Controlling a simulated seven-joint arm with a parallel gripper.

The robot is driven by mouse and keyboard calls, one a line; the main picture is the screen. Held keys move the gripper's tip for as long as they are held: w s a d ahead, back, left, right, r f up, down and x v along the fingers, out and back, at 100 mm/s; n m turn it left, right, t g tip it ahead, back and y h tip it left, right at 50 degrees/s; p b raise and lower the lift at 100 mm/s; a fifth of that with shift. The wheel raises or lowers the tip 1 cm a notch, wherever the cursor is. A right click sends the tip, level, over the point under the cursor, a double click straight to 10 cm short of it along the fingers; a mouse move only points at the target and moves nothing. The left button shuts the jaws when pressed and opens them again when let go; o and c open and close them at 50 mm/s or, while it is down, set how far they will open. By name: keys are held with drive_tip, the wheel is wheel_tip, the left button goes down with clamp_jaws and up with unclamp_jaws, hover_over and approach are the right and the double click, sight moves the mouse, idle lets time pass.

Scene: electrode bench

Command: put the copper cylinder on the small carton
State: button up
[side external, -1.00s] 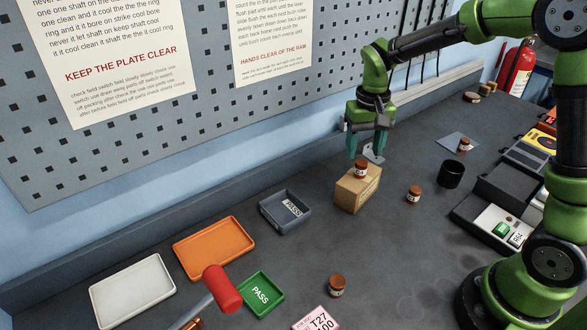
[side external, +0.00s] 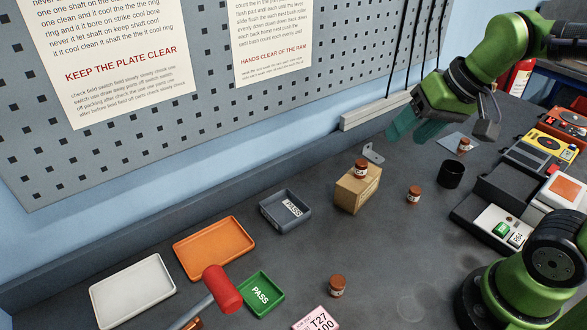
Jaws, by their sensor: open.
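The small carton (side external: 357,196) is a tan box in the middle of the bench. A small copper-brown cylinder with a pale label band (side external: 361,169) stands upright on its top; it looks like a little capped jar. Similar brown-topped pieces stand on the bench to the right of the carton (side external: 414,194), in front of it (side external: 337,286) and on a grey sheet farther back (side external: 464,145). My gripper (side external: 415,130) is open and empty, raised above and to the right of the carton, apart from it. Its teal fingers point down and to the left.
A red-headed hammer (side external: 222,288) and green PASS tray (side external: 262,309) are in front. A black cup (side external: 451,174) stands right. A metal bracket (side external: 373,153) is behind the carton.

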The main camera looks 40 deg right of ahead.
drive_tip(key=shift+s+a+f+t, duration=0.15)
drive_tip(key=shift+s+t, duration=0.15)
drive_tip(key=shift+s, duration=0.3)
drive_tip(key=shift+s+a+f+t, duration=0.15)
drive_tip(key=shift+s+t, duration=0.15)
drive_tip(key=shift+s, duration=0.3)
drive_tip(key=shift+s+a+f+t, duration=0.15)
drive_tip(key=shift+s+t, duration=0.15)
drive_tip(key=shift+s, duration=0.3)
